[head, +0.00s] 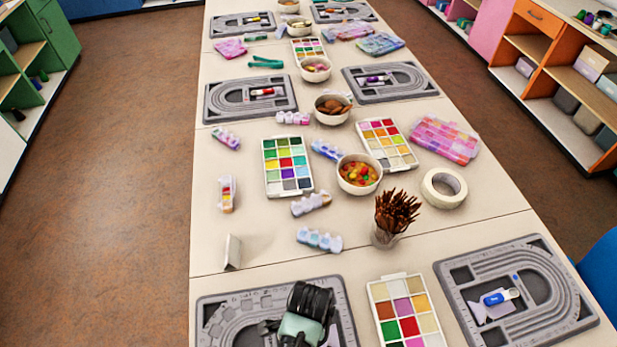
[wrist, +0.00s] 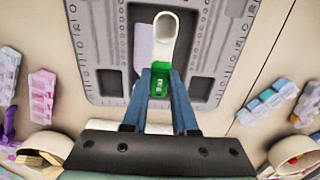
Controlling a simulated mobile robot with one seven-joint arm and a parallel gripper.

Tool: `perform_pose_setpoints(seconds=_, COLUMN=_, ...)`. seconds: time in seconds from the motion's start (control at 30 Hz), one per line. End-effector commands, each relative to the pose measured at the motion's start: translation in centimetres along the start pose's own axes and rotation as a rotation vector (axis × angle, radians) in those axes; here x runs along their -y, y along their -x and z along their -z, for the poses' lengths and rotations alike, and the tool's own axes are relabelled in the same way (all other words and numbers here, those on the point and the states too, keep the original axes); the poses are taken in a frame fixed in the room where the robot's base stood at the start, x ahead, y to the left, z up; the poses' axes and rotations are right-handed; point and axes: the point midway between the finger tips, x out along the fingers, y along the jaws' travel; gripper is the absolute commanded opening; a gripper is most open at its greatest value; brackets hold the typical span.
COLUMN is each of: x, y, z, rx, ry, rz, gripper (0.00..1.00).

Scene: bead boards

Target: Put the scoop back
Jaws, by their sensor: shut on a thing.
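My gripper (wrist: 161,72) is shut on the green handle of a scoop (wrist: 165,38) in the wrist view. The scoop's white, trough-shaped end points away from the fingers, over a grey bead board (wrist: 108,50). A pale lilac patch (wrist: 143,48) shows on the board just left of the scoop, partly hidden by it and a finger. I cannot tell whether the scoop touches the board. In the head view, my dark and teal wrist covers part of the front left bead board (head: 228,310), and the scoop cannot be made out.
A paint-like tray of coloured squares (head: 408,312) lies right of that board. Another board (head: 460,285) holds a blue scoop (head: 500,297). A cup of brown sticks (head: 388,236), a tape roll (head: 444,188) and a bead bowl (head: 359,174) stand behind.

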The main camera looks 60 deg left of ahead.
Motion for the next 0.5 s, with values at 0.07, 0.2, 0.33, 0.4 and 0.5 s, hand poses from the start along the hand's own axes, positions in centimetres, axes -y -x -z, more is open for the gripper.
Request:
perform_pose_setpoints(seconds=0.07, x=-0.1, y=-1.1, z=-0.1, rx=0.002, ry=0.001, rz=-0.003, gripper=0.00)
perform_pose_setpoints(seconds=0.2, x=-0.2, y=-3.1, z=-0.1, rx=0.002, ry=0.001, rz=-0.003, gripper=0.00)
perform_pose_setpoints(seconds=0.33, x=-0.1, y=-3.9, z=0.0, rx=0.000, ry=0.000, rz=-0.001, gripper=0.00)
perform_pose_setpoints(seconds=0.4, x=-0.1, y=-3.9, z=0.0, rx=0.000, ry=0.000, rz=0.000, gripper=0.00)
perform_pose_setpoints(seconds=0.5, x=-0.1, y=-3.9, z=0.0, rx=0.000, ry=0.000, rz=0.000, gripper=0.00)
